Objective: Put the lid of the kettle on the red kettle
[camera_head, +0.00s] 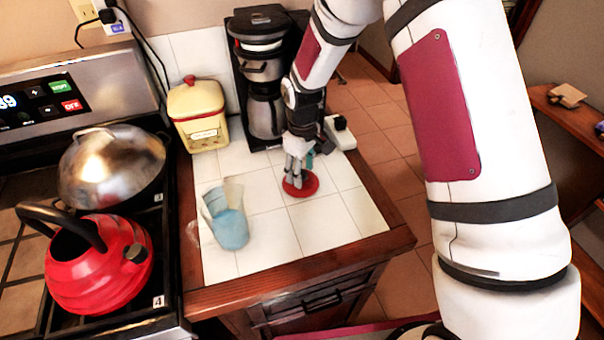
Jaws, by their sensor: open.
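The red kettle (100,272) stands on the stove at the lower left, with its dark handle arched over an open top. The red round lid (300,184) lies on the white tiled counter, right of the blue cup. My gripper (296,172) points down directly over the lid, with its fingertips at or just above it. The fingers are open; whether they touch the lid's knob cannot be told, as they hide the lid's middle.
A blue cup (231,229) stands on the counter (325,222) between kettle and lid. A metal domed pan (112,165) sits behind the kettle. A yellow canister (198,125) with a red top and a coffee maker (262,85) stand at the back. The counter's front right is clear.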

